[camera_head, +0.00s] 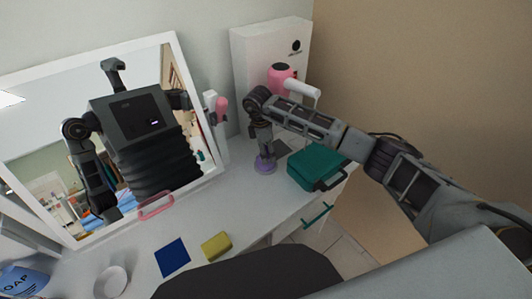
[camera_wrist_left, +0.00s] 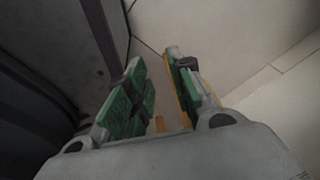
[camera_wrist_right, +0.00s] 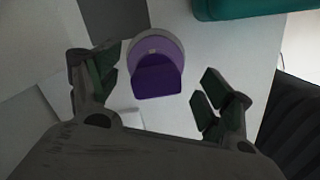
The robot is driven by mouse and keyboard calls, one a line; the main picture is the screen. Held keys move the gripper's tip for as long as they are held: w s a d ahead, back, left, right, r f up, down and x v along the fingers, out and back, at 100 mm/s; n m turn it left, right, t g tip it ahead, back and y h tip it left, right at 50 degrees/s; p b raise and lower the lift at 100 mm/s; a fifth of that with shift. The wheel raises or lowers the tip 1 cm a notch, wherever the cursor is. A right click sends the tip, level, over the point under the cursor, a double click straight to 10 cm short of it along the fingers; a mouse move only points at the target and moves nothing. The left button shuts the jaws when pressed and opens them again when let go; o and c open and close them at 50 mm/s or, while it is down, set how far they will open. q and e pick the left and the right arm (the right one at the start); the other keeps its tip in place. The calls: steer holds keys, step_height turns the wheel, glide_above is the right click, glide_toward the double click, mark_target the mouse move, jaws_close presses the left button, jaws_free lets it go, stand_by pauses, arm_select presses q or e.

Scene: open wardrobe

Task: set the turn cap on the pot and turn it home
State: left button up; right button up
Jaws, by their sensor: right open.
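A purple piece (camera_head: 264,166) stands on the white tabletop below my right gripper (camera_head: 264,150). In the right wrist view it is a round lavender disc (camera_wrist_right: 160,42) with a darker purple upright grip tab (camera_wrist_right: 157,82). This looks like the turn cap; whether the pot is under it, and how it sits, I cannot tell. My right gripper (camera_wrist_right: 155,92) is open, its fingers apart on either side of the tab and not visibly touching it. My left gripper (camera_wrist_left: 162,88) is open and empty over the floor; it does not show in the head view.
A teal case (camera_head: 312,168) lies right of the purple piece, by a dark grey pad (camera_head: 302,147). A pink hair dryer (camera_head: 281,76) is at the white cabinet (camera_head: 250,60). A mirror (camera_head: 40,130), yellow sponge (camera_head: 216,246), blue cloth (camera_head: 172,257) and white bowl (camera_head: 110,281) are leftward.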

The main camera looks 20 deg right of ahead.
steer(key=shift+a+r+p, duration=0.15)
steer(key=shift+r+p, duration=0.7)
steer(key=shift+r, duration=0.5)
steer(key=shift+a+r+p, duration=0.2)
steer(key=shift+r+p, duration=0.7)
steer(key=shift+r, duration=0.4)
steer(key=shift+a+r+p, duration=0.15)
steer(key=shift+r+p, duration=0.7)
steer(key=shift+r, duration=0.5)
steer(key=shift+f, duration=0.1)
